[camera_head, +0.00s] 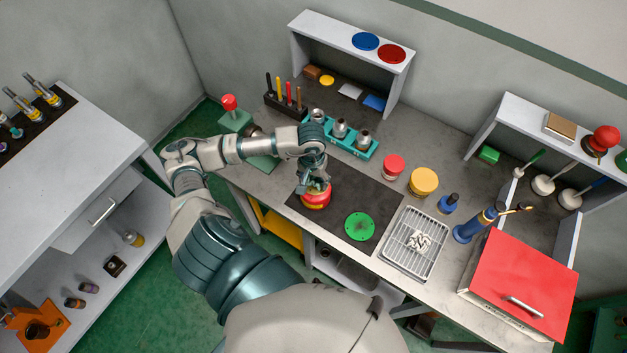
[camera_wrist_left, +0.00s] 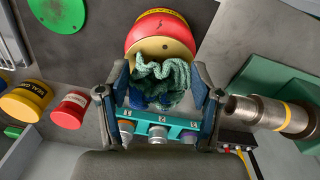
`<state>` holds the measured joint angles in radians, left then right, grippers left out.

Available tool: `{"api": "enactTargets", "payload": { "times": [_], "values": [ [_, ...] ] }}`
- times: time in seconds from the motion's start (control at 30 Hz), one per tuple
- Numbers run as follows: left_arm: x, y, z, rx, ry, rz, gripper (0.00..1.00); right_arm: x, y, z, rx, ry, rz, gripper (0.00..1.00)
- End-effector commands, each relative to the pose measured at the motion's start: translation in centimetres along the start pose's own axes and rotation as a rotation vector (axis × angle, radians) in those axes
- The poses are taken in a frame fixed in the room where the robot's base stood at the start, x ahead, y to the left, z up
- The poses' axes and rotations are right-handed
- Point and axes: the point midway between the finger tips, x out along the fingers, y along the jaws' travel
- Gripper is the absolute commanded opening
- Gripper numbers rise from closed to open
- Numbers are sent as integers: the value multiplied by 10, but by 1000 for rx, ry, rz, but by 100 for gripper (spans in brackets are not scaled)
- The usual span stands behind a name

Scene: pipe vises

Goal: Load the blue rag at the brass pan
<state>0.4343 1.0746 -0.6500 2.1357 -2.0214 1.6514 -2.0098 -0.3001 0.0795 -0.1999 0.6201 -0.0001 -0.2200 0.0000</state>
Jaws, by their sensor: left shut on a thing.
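My left gripper (camera_head: 314,184) is over the dark mat, at a round red-rimmed pan with a brass-yellow inside (camera_head: 316,199). In the left wrist view, my left gripper (camera_wrist_left: 160,98) is shut on a crumpled blue-green rag (camera_wrist_left: 165,80), with bits of deeper blue near the fingers. The pan (camera_wrist_left: 158,27) shows just beyond the rag, which overlaps its brass face. I cannot tell whether the rag touches the pan. In the head view the gripper mostly hides the rag. My right gripper is not in view.
A green disc (camera_head: 360,227) lies on the dark mat (camera_head: 346,190). A teal rack (camera_head: 352,148) with metal fittings stands behind. Red (camera_head: 394,164) and yellow (camera_head: 424,181) tins and a wire-rack tray (camera_head: 400,258) are to the right. A green vise (camera_head: 236,122) stands left.

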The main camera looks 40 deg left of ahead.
Motion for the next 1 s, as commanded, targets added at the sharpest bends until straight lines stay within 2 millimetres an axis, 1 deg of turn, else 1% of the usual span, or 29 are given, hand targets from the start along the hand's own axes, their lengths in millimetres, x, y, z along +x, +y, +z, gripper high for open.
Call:
{"api": "enactTargets", "payload": {
  "times": [0.03, 0.1, 0.5, 0.63, 1.0],
  "values": [
    [-7, 0, 0, 0, 2, 0, 33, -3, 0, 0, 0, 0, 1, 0],
    [-13, 1, -1, 0, 4, 1, 33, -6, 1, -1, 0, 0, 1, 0],
    [-46, 2, 0, 0, 3, 1, 33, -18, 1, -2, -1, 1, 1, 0],
    [-50, 2, 0, 0, 3, 1, 33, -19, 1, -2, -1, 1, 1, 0],
    [-49, 2, 0, 0, 3, 1, 33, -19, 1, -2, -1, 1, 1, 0]
  ]
}}
